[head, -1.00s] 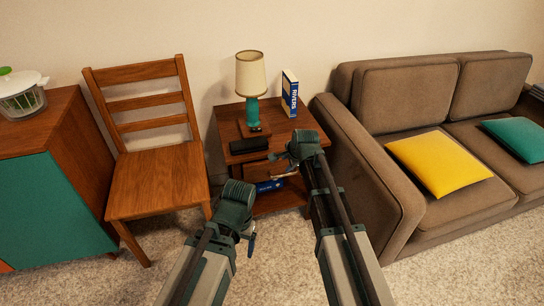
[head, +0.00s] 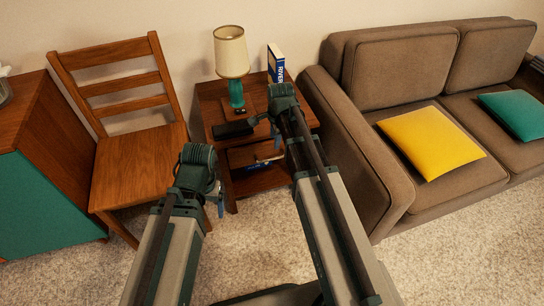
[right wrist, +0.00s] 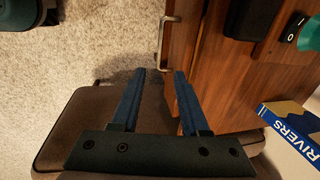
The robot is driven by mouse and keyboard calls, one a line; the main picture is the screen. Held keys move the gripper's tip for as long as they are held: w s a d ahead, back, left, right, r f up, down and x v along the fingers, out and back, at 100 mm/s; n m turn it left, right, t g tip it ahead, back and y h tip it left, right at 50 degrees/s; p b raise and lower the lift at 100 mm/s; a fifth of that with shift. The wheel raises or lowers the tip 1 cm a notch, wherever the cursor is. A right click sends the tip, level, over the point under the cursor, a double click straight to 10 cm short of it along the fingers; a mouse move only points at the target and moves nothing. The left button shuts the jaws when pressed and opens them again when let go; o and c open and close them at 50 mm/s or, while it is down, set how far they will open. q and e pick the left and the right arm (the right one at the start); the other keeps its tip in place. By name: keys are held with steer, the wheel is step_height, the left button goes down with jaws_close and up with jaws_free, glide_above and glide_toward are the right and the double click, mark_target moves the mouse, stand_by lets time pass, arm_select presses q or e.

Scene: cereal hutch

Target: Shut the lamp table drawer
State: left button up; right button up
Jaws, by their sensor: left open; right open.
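The wooden lamp table (head: 206,92) stands between the chair and the sofa, with a teal lamp (head: 236,92) on top. In the right wrist view its drawer front (right wrist: 181,45) shows as a wood strip with a metal handle (right wrist: 167,42); a dark line separates it from the tabletop. How far the drawer stands out is hard to tell. My right gripper (right wrist: 160,72) is open and empty, its blue fingers close to the drawer front by the handle. My left gripper (head: 216,202) is low in front of the table's left side, apart from it; its fingers are small here.
A dark box (head: 233,129) and a RIVERS book (head: 275,64) are on the tabletop. The chair (head: 135,160) is close on the left, the brown sofa (head: 345,135) close on the right. Carpet (head: 255,235) in front is clear.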

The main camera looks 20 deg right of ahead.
mark_target(273, 159)
steer(key=f+b, duration=0.4)
steer(key=w+f+b, duration=0.1)
steer(key=f+b, duration=0.3)
steer(key=w+f+b, duration=0.1)
steer(key=f+b, duration=0.2)
steer(key=f, duration=0.1)
steer(key=shift+w+f+b, duration=0.25)
steer(key=shift+b, duration=0.15)
steer(key=shift+r, duration=0.1)
jaws_close()
stand_by(0.8)
